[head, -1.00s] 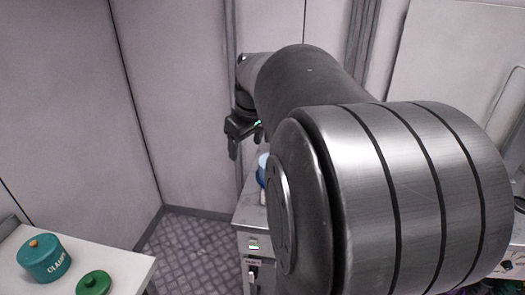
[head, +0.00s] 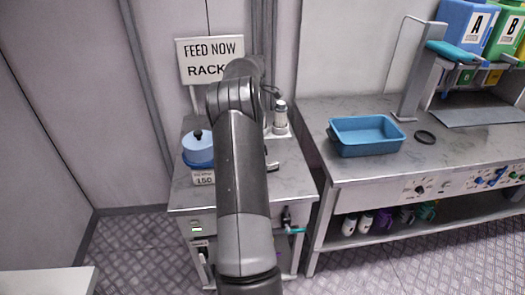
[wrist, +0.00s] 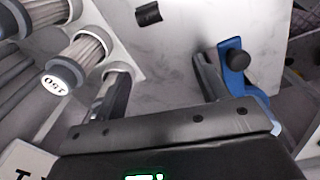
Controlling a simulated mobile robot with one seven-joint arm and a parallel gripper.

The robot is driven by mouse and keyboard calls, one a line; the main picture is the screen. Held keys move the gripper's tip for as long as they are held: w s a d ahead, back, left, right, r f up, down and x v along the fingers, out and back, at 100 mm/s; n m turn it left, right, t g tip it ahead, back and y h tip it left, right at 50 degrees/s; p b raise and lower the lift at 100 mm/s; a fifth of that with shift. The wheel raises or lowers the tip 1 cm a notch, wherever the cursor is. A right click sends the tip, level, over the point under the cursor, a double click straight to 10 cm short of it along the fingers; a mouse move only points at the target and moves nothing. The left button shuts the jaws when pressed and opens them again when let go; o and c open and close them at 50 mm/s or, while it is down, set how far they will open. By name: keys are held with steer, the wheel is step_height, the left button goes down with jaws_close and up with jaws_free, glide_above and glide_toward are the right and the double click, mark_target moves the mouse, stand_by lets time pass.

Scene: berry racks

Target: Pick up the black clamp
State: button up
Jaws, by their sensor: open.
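A small black piece (wrist: 148,13) lies on the pale worktop at the top of the wrist view; it may be the black clamp, but I cannot tell for sure. A small dark object (head: 272,166) shows on the grey worktop beside my arm in the head view. My gripper (wrist: 157,75) is open above the worktop, with nothing between its fingers. The black piece lies beyond the fingertips, apart from them. In the head view my arm hides my gripper and part of the worktop.
A blue part with a black knob (wrist: 235,60) stands close beside the right finger. Pleated white cylinders (wrist: 80,50) stand at the left. A blue pot (head: 198,150) sits on the worktop. On the right bench are a blue tray (head: 365,152) and a black ring (head: 425,137).

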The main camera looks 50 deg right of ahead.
steer(key=shift+n, duration=0.3)
steer(key=d+f, duration=0.1)
steer(key=f, duration=0.3)
steer(key=s+d+f, duration=0.1)
steer(key=f, duration=0.4)
steer(key=d+f, duration=0.1)
steer(key=f, duration=0.4)
steer(key=shift+s+d+f, duration=0.1)
steer(key=shift+s+f, duration=0.1)
steer(key=shift+s, duration=0.05)
steer(key=shift+c, duration=0.2)
steer(key=c, duration=1)
steer(key=shift+r, duration=0.1)
